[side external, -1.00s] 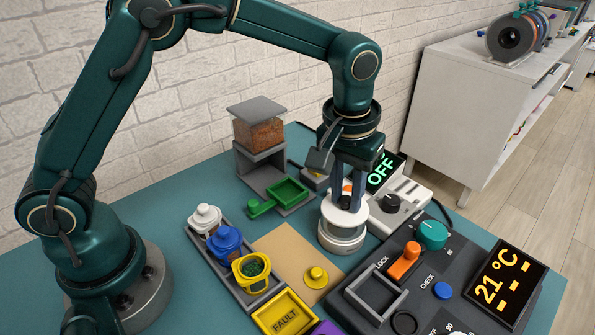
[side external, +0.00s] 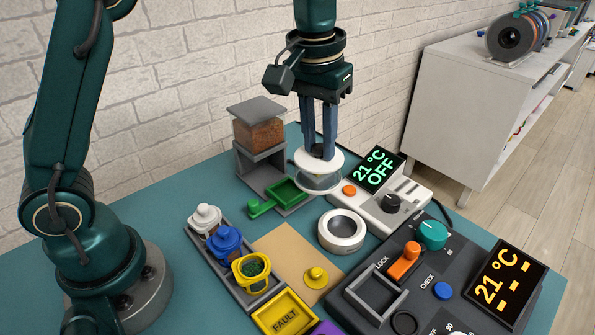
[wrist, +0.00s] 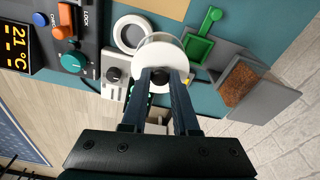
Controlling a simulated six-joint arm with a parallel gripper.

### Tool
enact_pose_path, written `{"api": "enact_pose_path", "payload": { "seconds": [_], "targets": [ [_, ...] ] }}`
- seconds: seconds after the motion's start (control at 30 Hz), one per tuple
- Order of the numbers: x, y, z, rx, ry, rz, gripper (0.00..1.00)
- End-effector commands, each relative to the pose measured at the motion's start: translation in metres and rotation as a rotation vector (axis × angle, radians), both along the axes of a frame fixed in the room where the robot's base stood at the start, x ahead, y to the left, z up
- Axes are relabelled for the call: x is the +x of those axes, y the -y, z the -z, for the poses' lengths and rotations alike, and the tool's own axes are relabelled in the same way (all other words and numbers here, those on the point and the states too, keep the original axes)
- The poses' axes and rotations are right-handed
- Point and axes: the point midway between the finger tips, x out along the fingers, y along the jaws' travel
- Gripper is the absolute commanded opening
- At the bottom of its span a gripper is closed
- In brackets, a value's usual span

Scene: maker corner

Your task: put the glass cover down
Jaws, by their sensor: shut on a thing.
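The glass cover (side external: 318,181) has a white disc top with a dark knob and a clear glass body below. My gripper (side external: 318,155) is shut on the knob and holds the cover in the air, roughly upright. In the side view it hangs behind the white ring-shaped base (side external: 341,231), whose round opening is uncovered. In the wrist view the cover (wrist: 158,62) is below my gripper (wrist: 159,78) and partly overlaps the white ring (wrist: 132,34). The glass's lower edge is faint.
A white unit with a green "21 °C OFF" display (side external: 377,171) stands right of the cover. A green tray (side external: 287,193) and a hopper of brown grains (side external: 258,136) are to the left. A dark control panel (side external: 455,262) and a rack of jars (side external: 229,246) stand nearer.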

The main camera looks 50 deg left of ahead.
Motion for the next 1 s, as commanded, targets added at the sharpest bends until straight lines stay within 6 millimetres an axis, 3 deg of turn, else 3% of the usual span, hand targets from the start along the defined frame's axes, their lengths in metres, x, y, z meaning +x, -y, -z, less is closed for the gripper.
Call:
{"api": "enact_pose_path", "payload": {
  "seconds": [0.2,0.47,1.0],
  "targets": [
    [-0.005,-0.040,-0.024,-0.001,0.003,-0.005,0.00],
    [-0.008,-0.058,-0.030,0.002,0.000,0.042,0.00],
    [-0.087,-0.097,-0.005,-0.005,-0.021,0.062,0.00]
  ]
}}
